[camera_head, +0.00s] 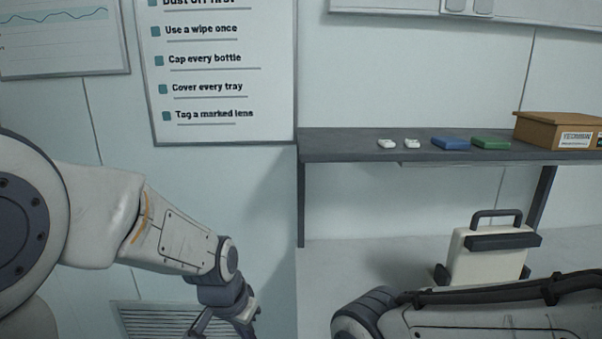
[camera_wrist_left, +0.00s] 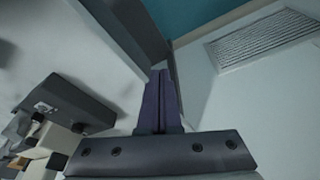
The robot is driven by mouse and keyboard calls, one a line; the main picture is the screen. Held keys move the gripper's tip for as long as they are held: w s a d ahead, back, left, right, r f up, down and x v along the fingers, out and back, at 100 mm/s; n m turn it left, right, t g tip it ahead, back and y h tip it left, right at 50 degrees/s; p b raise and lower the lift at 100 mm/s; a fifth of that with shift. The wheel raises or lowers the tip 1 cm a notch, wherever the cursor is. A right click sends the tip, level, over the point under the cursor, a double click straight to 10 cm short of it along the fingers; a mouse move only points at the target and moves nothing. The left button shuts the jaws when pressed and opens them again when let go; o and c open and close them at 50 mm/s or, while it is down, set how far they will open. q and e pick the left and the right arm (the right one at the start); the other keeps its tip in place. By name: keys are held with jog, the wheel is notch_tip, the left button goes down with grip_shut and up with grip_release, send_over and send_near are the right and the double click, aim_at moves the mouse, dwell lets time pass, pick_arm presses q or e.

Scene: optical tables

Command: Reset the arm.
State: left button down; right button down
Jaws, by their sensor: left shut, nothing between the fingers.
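My left arm comes in from the left in the head view and points down to the right. Its gripper (camera_head: 226,325) is at the bottom edge, partly cut off by the frame. In the left wrist view the left gripper (camera_wrist_left: 160,76) shows its two dark fingers pressed together, with nothing between them. My right arm (camera_head: 470,315) crosses the lower right of the head view. Its gripper is out of view.
A dark shelf table (camera_head: 345,148) stands against the wall, bearing white pieces (camera_head: 387,143), a blue item (camera_head: 450,143), a green item (camera_head: 491,142) and a cardboard box (camera_head: 545,130). A white case (camera_head: 485,258) stands on the floor. A vent (camera_head: 165,322) is low on the wall.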

pick_arm(q)
jog(key=s+a+f+n+y, duration=0.1)
jog(key=s+a+f+n, duration=0.2)
jog(key=s+a+n, duration=0.4)
jog(key=s+d+r+m+g, duration=0.2)
jog(key=s+d+r+m, duration=0.4)
jog(key=s+d+m, duration=0.3)
jog(key=s+d, duration=0.3)
jog(key=shift+s+d+r+g+h, duration=0.15)
jog(key=shift+s+g+h, duration=0.15)
